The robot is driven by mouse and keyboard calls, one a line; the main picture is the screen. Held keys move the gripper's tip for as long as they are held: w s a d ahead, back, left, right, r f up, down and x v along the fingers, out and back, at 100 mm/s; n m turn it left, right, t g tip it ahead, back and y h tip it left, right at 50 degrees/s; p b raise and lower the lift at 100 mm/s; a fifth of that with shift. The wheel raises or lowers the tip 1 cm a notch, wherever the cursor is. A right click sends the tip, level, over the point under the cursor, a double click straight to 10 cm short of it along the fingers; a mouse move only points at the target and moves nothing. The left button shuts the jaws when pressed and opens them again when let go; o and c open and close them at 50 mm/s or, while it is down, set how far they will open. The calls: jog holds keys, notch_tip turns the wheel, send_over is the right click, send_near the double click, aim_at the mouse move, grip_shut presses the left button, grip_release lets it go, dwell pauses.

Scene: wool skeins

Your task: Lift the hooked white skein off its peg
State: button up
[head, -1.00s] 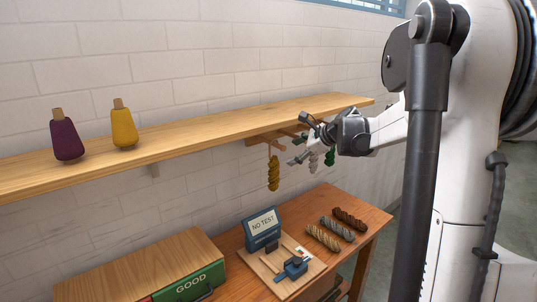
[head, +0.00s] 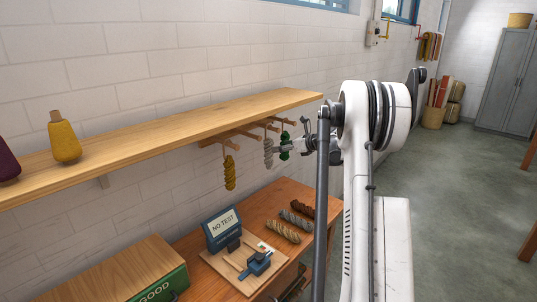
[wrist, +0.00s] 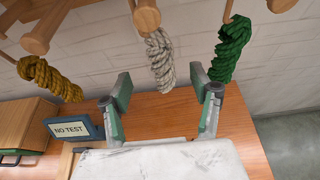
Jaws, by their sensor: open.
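The white skein (wrist: 160,62) hangs from a wooden peg (wrist: 147,16) in the middle of the wrist view. In the head view the white skein (head: 268,153) hangs under the shelf, between the mustard skein and the green skein. My gripper (wrist: 160,88) is open and empty. In the wrist view its green-padded fingers stand apart to the left and right, with the skein's lower end between them in the picture; I cannot tell how deep they reach. In the head view my gripper (head: 279,149) is close to the white skein's right side.
A mustard skein (wrist: 50,79) hangs to the left and a green skein (wrist: 231,48) to the right, near the right finger. The shelf (head: 180,128) runs above the pegs. The workbench (head: 290,192) below carries a "NO TEST" sign (head: 222,228) and several laid skeins.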

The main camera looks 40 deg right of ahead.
aim_at(271, 141)
jog(key=shift+p+x, duration=0.95)
jog(key=shift+x, duration=3.45)
jog(key=shift+d, duration=0.1)
jog(key=c, duration=1.2)
jog(key=shift+r, duration=0.55)
notch_tip(271, 141, up, 2)
jog(key=shift+r+b, duration=0.15)
jog(key=shift+b, duration=0.4)
jog(key=s+d+b, duration=0.1)
jog(key=s, duration=0.5)
jog(key=s+b, duration=0.1)
jog(key=s, duration=0.5)
jog(key=s+d+b, duration=0.1)
jog(key=s, duration=0.5)
jog(key=shift+d, duration=0.35)
